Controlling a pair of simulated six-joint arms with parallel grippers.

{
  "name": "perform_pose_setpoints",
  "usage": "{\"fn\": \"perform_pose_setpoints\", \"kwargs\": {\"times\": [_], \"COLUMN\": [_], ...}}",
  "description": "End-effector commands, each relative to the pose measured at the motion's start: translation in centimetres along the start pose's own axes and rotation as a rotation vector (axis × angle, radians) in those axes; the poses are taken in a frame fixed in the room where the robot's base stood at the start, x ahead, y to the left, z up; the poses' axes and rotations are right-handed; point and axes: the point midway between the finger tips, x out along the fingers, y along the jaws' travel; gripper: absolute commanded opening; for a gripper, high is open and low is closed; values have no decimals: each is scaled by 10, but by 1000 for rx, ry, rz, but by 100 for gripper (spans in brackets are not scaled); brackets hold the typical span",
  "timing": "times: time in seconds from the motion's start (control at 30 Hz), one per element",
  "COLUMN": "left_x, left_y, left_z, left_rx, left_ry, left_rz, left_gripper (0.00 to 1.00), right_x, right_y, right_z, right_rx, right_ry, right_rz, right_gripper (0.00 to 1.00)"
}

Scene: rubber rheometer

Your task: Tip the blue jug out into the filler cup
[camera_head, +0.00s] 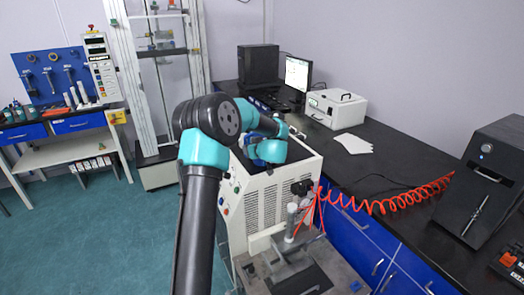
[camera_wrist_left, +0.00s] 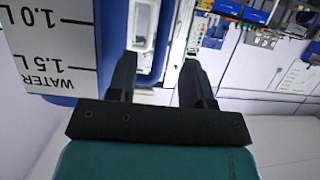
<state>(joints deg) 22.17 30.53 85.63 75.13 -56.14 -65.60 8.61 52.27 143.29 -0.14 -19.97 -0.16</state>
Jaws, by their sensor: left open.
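The blue jug (camera_wrist_left: 52,45) fills the upper left of the left wrist view. Its white scale reads "WATER", 1.0 L and 1.5 L upside down, with blue along its edge. Whether a finger touches the jug, I cannot tell. In the head view my left arm hides most of the area around its hand above the white machine, so the jug is not clear there. I cannot pick out the filler cup for certain. My right gripper is not in view.
The white vented machine (camera_head: 262,205) stands under my arm, with a clear upright cylinder (camera_head: 291,222) at its front. A coiled orange hose (camera_head: 390,207) runs right to a black box (camera_head: 485,180). A white instrument (camera_head: 336,108) and papers (camera_head: 353,143) lie on the black bench.

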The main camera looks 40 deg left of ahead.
Motion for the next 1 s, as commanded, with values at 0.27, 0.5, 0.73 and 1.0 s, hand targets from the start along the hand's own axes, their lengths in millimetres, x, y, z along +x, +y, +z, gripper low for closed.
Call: {"fn": "perform_pose_setpoints", "kwargs": {"times": [0.27, 0.5, 0.73, 1.0], "left_x": [23, 50, 52, 52], "left_y": [-1, -1, -1, -1], "left_z": [1, 1, 1, 1], "left_rx": [-1, -1, 0, 0], "left_ry": [0, 0, 0, 0], "left_rz": [-2, -1, 0, 0], "left_gripper": [47, 47, 47, 47], "right_x": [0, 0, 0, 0], "right_y": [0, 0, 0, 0], "right_z": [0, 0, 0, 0], "right_rx": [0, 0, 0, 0], "right_ry": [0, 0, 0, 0], "right_rz": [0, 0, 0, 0], "right_gripper": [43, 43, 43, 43]}}
